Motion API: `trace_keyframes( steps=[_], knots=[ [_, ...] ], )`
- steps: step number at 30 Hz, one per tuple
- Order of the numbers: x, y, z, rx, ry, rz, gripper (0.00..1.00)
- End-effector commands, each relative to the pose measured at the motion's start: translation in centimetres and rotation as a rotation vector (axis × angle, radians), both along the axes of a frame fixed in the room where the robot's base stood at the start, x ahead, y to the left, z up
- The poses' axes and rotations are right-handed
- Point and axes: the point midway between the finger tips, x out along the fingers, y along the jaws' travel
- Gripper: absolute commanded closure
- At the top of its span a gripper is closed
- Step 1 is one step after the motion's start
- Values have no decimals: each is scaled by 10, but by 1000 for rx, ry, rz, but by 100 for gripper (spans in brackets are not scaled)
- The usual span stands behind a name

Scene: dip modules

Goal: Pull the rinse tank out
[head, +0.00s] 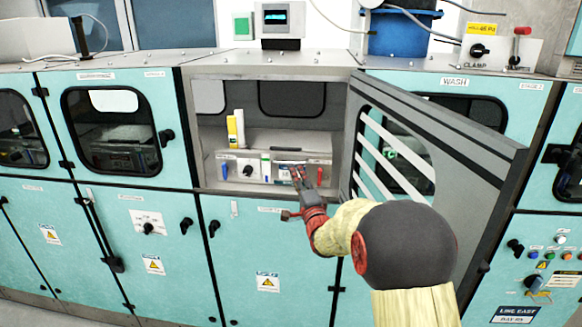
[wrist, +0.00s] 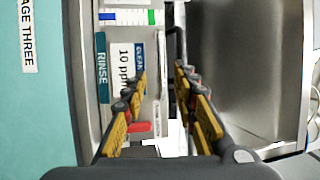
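The rinse tank (head: 283,139) is a grey metal box inside the open compartment. Its front panel carries a knob, a blue lever and a red lever. In the wrist view its front shows a teal RINSE label (wrist: 102,68) and a white 10 ppm CLEAN label (wrist: 126,62). My gripper (head: 298,173) is in front of the panel's right part. In the wrist view my gripper (wrist: 161,77) has its fingers apart, with a thin grey bar (wrist: 163,92), apparently the tank's handle, between them. Contact cannot be told.
The compartment door (head: 436,138) stands open to the right, close to my arm. A yellow and white bottle-like item (head: 236,130) stands at the compartment's left. Teal closed cabinets flank the opening. A monitor (head: 282,18) stands on top.

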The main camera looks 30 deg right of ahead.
Motion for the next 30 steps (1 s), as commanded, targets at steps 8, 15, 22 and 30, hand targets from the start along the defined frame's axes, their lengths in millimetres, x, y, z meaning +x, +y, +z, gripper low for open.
trace_keyframes(
  steps=[8,15,22,30],
  knots=[
    [42,-8,6,-2,0,1,71],
    [60,-11,10,-2,3,-1,71],
    [61,-12,11,-2,3,-1,71],
    [61,-11,11,-2,3,-1,84]
  ],
)
